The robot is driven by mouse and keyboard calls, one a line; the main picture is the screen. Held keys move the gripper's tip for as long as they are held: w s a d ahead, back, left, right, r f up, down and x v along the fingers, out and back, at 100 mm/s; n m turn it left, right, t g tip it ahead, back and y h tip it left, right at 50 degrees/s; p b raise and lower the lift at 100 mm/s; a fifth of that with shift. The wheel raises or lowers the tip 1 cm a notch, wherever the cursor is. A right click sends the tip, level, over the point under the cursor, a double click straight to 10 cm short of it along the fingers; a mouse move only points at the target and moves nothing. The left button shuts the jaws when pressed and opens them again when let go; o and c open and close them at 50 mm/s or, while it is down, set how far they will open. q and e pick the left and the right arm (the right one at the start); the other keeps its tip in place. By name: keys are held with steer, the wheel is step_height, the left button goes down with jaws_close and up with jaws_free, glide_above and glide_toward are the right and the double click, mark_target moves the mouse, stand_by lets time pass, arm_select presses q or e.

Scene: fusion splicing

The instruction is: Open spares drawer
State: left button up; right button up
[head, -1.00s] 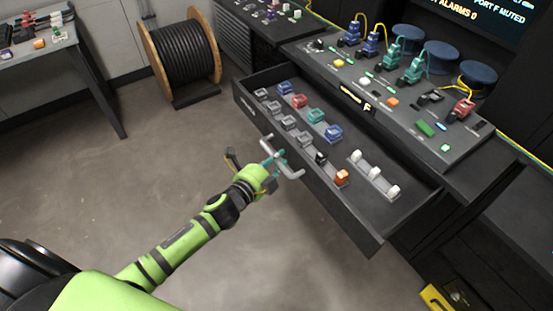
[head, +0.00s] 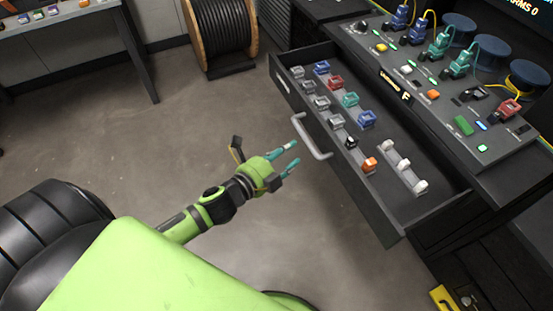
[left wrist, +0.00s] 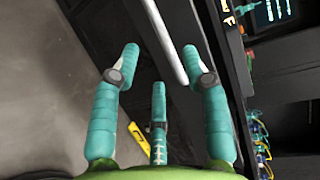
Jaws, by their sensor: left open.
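The spares drawer (head: 437,212) stands pulled out from the dark console, with several grey, red, blue, teal, black, orange and white parts inside. Its pale bar handle (head: 311,137) is on the front face. My left gripper (head: 291,153) is open and empty, a short way left of the handle and apart from it in the head view. In the left wrist view, the teal fingers (left wrist: 160,75) are spread, with the handle bar (left wrist: 166,42) beyond them. My right gripper is not in view.
The console top (head: 407,82) above the drawer carries plugs, cables and coloured buttons. A cable reel (head: 218,35) stands at the back, and a table (head: 62,14) at the upper left. A yellow object (head: 444,298) is low at the right. The floor left of the drawer is clear.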

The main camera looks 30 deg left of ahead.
arm_select(q)
steer(key=shift+v, duration=1.9)
steer(key=shift+f, duration=0.1)
steer(key=s+a+f+n+g+y, duration=0.1)
steer(key=s+a+f+n+g, duration=0.15)
steer(key=f, duration=0.65)
steer(key=s+a+f+n+g+y, duration=0.1)
steer(key=s+a+f+n+g, duration=0.2)
steer(key=f, duration=0.5)
steer(key=s+a+f+n+g+y, duration=0.1)
steer(key=s+f+n+y, duration=0.2)
steer(key=f, duration=0.6)
steer(key=s+d+f+n+g, duration=0.1)
steer(key=s+f+n+g, duration=0.1)
steer(key=s+f, duration=0.4)
steer(key=s+d+f+n+g, duration=0.2)
steer(key=s+f+n, duration=0.3)
steer(key=s, duration=0.6)
steer(key=s+d+f+n+g+h, duration=0.1)
steer(key=s+f+n+g, duration=0.2)
steer(key=s+f, duration=0.3)
steer(key=s+n, duration=0.1)
steer(key=s, duration=0.2)
steer(key=shift+d+f+g, duration=0.25)
steer(key=shift+f+g, duration=0.05)
steer(key=shift+g, duration=0.05)
